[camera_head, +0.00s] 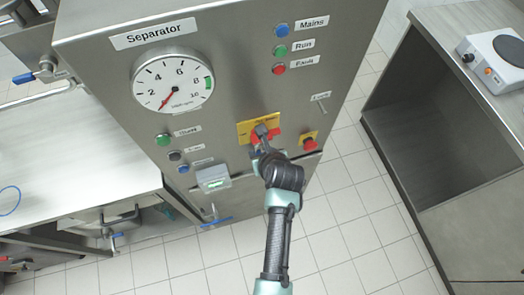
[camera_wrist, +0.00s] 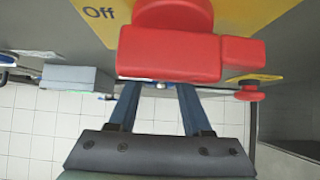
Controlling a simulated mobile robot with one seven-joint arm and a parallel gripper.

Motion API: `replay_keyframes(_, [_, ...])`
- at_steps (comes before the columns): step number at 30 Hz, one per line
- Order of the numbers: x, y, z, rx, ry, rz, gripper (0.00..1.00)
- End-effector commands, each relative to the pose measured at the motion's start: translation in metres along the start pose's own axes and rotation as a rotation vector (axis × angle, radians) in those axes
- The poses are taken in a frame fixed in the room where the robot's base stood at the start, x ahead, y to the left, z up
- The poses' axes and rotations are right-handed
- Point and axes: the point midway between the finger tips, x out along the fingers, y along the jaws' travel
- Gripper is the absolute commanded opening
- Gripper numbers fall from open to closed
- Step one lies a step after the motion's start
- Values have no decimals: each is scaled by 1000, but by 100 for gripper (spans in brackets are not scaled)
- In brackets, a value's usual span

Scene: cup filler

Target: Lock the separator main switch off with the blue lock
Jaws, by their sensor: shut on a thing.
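The separator main switch, a red rotary handle on a yellow plate (camera_head: 244,131), is on the grey cabinet front. In the wrist view its red handle (camera_wrist: 170,53) lies crosswise close in front of me, beside the word Off on the yellow plate (camera_wrist: 240,15). My gripper (camera_head: 263,143) is right at the switch. In the wrist view the fingers of my gripper (camera_wrist: 158,98) reach up behind the red handle, which hides their tips. They are shut on what looks like the blue lock (camera_wrist: 148,82); only a thin blue edge with a silver spot shows below the handle. Whether its shackle passes through the switch is hidden.
A red emergency button on a yellow base (camera_head: 309,144) sits just right of the switch. A bare peg (camera_head: 321,104) is above it. A small grey box (camera_head: 213,178) juts out at lower left. A worktop (camera_head: 60,140) stands left, an open-fronted counter (camera_head: 440,165) right.

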Motion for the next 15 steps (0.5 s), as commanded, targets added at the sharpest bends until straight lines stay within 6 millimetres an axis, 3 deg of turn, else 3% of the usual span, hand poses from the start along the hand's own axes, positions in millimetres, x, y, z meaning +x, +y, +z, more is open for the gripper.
replay_keyframes(7, [0,0,0,0,-1,0,0])
replay_keyframes(8, [0,0,0,0,-1,0,53])
replay_keyframes(13, [0,0,0,0,-1,0,83])
replay_keyframes(15, [0,0,0,0,0,0,84])
